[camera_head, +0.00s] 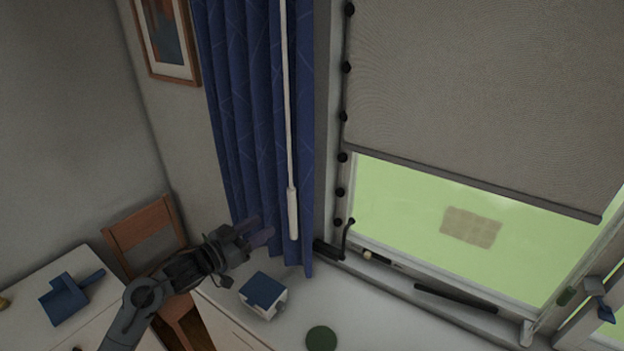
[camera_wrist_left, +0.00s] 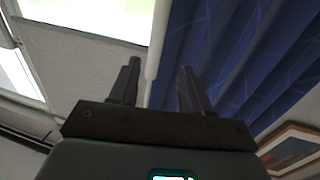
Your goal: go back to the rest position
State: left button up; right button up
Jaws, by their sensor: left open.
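My left gripper (camera_head: 256,235) is open and empty in the head view, held in front of the lower part of the blue curtain (camera_head: 245,110). It is beside the white wand (camera_head: 291,205) that hangs along the curtain; I cannot tell whether they touch. In the left wrist view the two fingers of my left gripper (camera_wrist_left: 160,85) are apart. The white wand (camera_wrist_left: 154,50) and the blue curtain (camera_wrist_left: 235,50) show behind them. My right gripper is in neither view.
A blue-and-white box (camera_head: 264,295) and a green disc (camera_head: 321,339) are on the white surface below the window. A blue dustpan-like thing (camera_head: 68,296) lies on the white top at left. A wooden chair (camera_head: 147,236) stands behind. A grey blind (camera_head: 480,90) half covers the window.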

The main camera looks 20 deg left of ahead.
pick_arm(q)
jog(key=s+d+f+n+g+y+p, duration=0.1)
jog(key=s+d+f+n+g+p, duration=0.15)
jog(key=s+d+f, duration=0.5)
jog(key=s+d+f+n+g+y+p, duration=0.15)
jog(key=s+d+f+p, duration=0.3)
jog(key=s+f, duration=0.5)
jog(key=s+a+r+m+g+y+p, duration=0.1)
jog(key=s+g+y, duration=0.3)
jog(key=s, duration=1.6)
jog(key=r+g, duration=0.1)
jog(key=g, duration=0.3)
jog(key=shift+a+g+y+p, duration=0.15)
jog(key=shift+g+y+p, duration=0.15)
jog(key=shift+g+y, duration=0.1)
